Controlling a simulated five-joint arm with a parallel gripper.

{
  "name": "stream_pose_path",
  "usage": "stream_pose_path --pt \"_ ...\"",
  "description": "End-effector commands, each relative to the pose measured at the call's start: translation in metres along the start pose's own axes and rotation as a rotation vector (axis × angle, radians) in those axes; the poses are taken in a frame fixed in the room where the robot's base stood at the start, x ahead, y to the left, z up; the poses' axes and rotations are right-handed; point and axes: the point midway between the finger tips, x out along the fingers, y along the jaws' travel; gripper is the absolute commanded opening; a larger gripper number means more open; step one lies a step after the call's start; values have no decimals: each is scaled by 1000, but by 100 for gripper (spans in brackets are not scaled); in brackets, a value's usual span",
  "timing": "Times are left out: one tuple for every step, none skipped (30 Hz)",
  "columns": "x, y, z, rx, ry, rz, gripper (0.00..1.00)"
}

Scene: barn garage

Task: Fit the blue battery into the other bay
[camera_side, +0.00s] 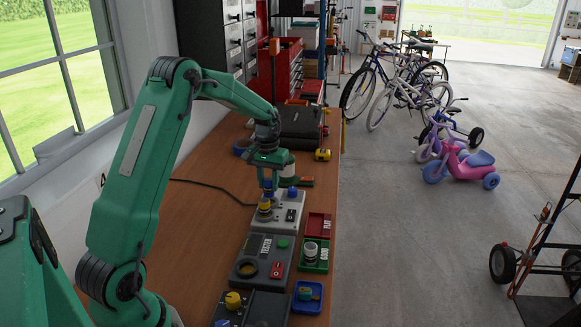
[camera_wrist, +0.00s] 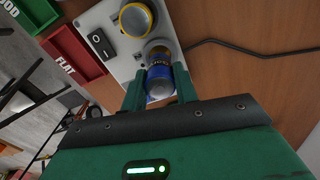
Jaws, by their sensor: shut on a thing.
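In the side view my gripper (camera_side: 268,186) is over the charger (camera_side: 288,222), and the fingers hide much of the battery.
A dark tester (camera_side: 258,268), a red FLAT tray (camera_side: 319,225) and a green GOOD tray (camera_side: 314,264) stand nearer the camera. A blue tray (camera_side: 307,297) is at the front. A black cable (camera_wrist: 250,47) runs over the bench. Bare wood lies left of the charger.

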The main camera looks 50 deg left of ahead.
Motion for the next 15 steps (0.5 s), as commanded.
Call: stream_pose_path --pt "4 0 0 0 0 0 3" --pt "6 0 0 0 1 0 3" --pt "9 0 0 0 1 0 3" --pt "11 0 0 0 1 0 3" --pt "12 0 0 0 0 0 3" --pt "15 0 0 0 1 0 3" --pt "16 0 0 0 1 0 3" --pt "17 0 0 0 1 0 3" --pt "19 0 0 0 1 0 3" --pt "20 0 0 0 1 0 3" --pt "20 0 0 0 1 0 3" --pt "21 0 0 0 1 0 3" --pt "21 0 0 0 1 0 3" --pt "22 0 0 0 1 0 3" --pt "22 0 0 0 2 0 3"
